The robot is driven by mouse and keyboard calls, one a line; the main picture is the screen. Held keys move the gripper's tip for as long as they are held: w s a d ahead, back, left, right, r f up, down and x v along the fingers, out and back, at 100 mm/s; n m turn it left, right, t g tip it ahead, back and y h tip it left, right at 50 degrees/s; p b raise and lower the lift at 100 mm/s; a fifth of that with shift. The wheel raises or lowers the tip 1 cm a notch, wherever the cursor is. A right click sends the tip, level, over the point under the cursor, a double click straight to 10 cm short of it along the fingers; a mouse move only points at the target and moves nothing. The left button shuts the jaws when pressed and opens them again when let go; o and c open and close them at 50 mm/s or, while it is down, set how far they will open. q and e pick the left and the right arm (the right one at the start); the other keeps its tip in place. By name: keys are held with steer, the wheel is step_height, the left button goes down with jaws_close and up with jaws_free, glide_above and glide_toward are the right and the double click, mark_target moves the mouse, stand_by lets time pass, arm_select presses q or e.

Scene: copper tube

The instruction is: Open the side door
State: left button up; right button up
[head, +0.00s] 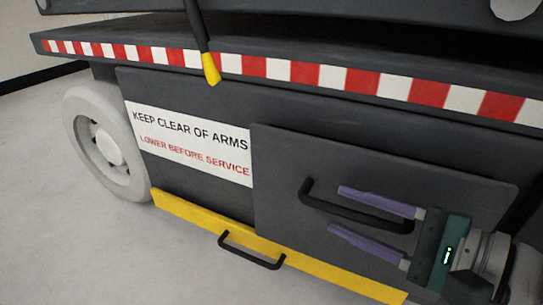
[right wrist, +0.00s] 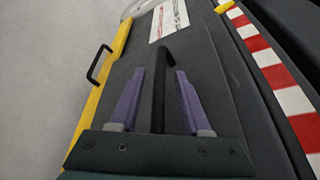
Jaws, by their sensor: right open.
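The side door (head: 285,180) is a dark grey panel on the side of the vehicle, and it looks closed, flush with the body. Its black bar handle (head: 318,201) runs across the door. My right gripper (head: 335,208) comes in from the right with its two purple fingers pointing left, one above and one below the handle in the head view. In the right wrist view the handle (right wrist: 158,90) lies between the open fingers (right wrist: 156,90), with a gap on both sides. Part of the handle is hidden by the upper finger in the head view. My left gripper is out of view.
A yellow sill (head: 180,213) with a second black handle (head: 250,252) runs below the door. A red-and-white striped ledge (head: 250,66) overhangs above. A yellow-tipped lever (head: 210,68) hangs down. A white wheel (head: 100,140) is at left. The grey floor (head: 90,250) is clear.

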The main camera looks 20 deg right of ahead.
steer(key=shift+w+f, duration=0.1)
steer(key=shift+w, duration=0.1)
jaws_close()
stand_by(0.3)
stand_by(1.1)
